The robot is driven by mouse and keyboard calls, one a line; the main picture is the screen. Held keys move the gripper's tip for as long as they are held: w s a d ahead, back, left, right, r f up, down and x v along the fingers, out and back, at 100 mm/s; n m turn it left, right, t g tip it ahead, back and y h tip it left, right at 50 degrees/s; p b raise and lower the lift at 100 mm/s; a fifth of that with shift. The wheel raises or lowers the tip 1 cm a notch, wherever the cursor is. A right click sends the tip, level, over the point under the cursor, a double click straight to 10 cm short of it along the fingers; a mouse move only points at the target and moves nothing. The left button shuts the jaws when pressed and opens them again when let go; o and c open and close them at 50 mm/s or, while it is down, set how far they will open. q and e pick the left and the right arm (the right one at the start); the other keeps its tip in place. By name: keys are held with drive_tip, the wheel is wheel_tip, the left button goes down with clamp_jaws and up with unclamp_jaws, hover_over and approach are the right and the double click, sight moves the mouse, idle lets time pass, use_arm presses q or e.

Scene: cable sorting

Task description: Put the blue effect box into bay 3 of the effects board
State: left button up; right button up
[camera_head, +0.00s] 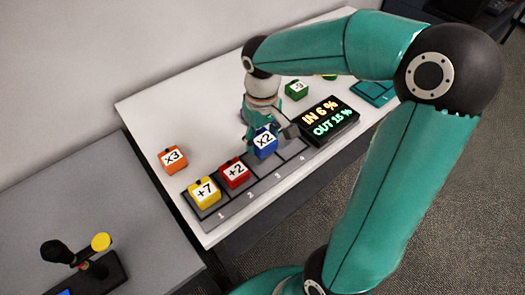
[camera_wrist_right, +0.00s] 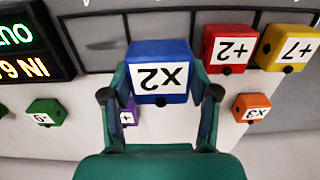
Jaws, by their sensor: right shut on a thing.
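The blue effect box (camera_head: 265,141), marked x2, is between the fingers of my right gripper (camera_head: 268,127). In the right wrist view the blue box (camera_wrist_right: 160,72) fills the space between the two fingers (camera_wrist_right: 160,94). It is at bay 3 of the grey effects board (camera_head: 262,187), and looks slightly above or behind the bay; its underside is hidden. The yellow box (camera_head: 204,193), marked +7, sits in bay 1. The red box (camera_head: 235,173), marked +2, sits in bay 2. Bay 4 (camera_head: 289,151) is empty. My left gripper is not in view.
An orange x3 box (camera_head: 173,159) and a green box (camera_head: 296,90) lie on the white table. A purple box (camera_wrist_right: 127,115) shows behind the blue one in the right wrist view. A black display (camera_head: 328,121) reading IN 6 %, OUT 15 % stands beside bay 4.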

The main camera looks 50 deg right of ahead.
sight(262, 138)
drive_tip(key=shift+f, duration=2.45)
drive_tip(key=shift+f+b, duration=0.2)
drive_tip(key=shift+b, duration=0.1)
drive_tip(key=o, duration=1.3)
drive_tip(key=shift+r, duration=0.1)
drive_tip(key=shift+r, duration=0.2)
wheel_tip(262, 138, up, 12)
drive_tip(key=shift+f+p, duration=0.1)
drive_tip(key=shift+p, duration=0.55)
